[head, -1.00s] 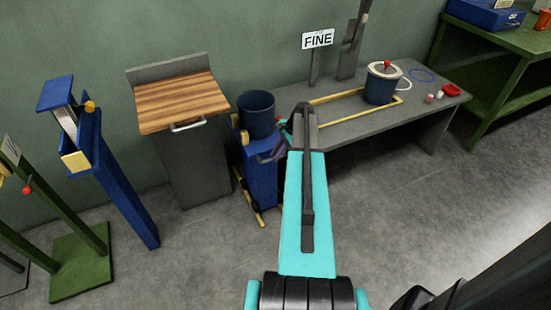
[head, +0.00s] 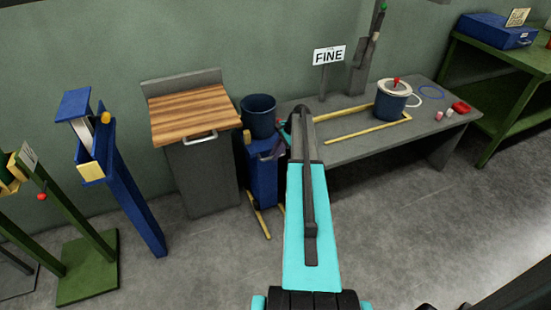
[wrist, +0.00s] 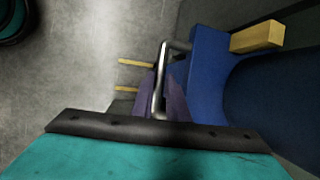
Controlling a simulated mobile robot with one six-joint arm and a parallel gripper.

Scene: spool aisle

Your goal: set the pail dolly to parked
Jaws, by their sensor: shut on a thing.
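The pail dolly (head: 262,180) is a blue upright body carrying a dark blue pail (head: 259,118), just right of the wood-topped cabinet. Its yellow floor bars (head: 259,215) stick out in front. My gripper (wrist: 163,100) is shut on the dolly's grey metal handle (wrist: 176,45), with purple fingers along the bar. In the head view my arm partly hides the grip and the dolly's right side. The wrist view also shows the blue body (wrist: 204,75), a yellow block (wrist: 257,37) and the yellow bars (wrist: 136,62).
The cabinet (head: 205,175) stands close on the dolly's left. A grey bench (head: 350,148) on the right holds a lidded blue pot (head: 390,103) and a yellow outline. A blue post (head: 135,205) and green stand (head: 88,270) are at left. The floor at right front is clear.

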